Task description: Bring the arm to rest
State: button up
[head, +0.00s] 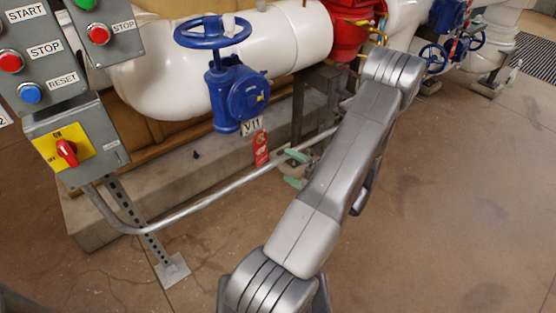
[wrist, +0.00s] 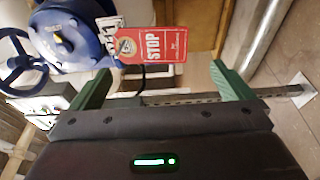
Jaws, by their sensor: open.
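My arm reaches from the bottom middle of the head view up to the right, and its far end bends back down. My gripper (head: 293,169) shows only as green fingertips past the left edge of the arm; the arm hides the rest. In the wrist view my gripper (wrist: 160,84) has its two green fingers spread wide with nothing held between them. A red STOP tag (wrist: 165,45) hangs beyond the fingers and appears apart from them. The same red tag (head: 261,149) hangs below the blue valve (head: 238,97) marked V11.
A grey control panel (head: 122,40) and a switch box (head: 84,170) with a red knob stand at the left. A metal conduit (head: 215,205) runs close to the gripper. A white pipe (head: 160,85) lies behind. The brown floor (head: 450,190) at the right is clear.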

aim_at(262, 152)
jog(key=shift+v, duration=2.15)
jog(key=shift+a, duration=0.1)
jog(key=x, duration=1.3)
jog(key=shift+w+a, duration=0.25)
jog(key=shift+a, duration=0.05)
jog(key=shift+s, duration=0.1)
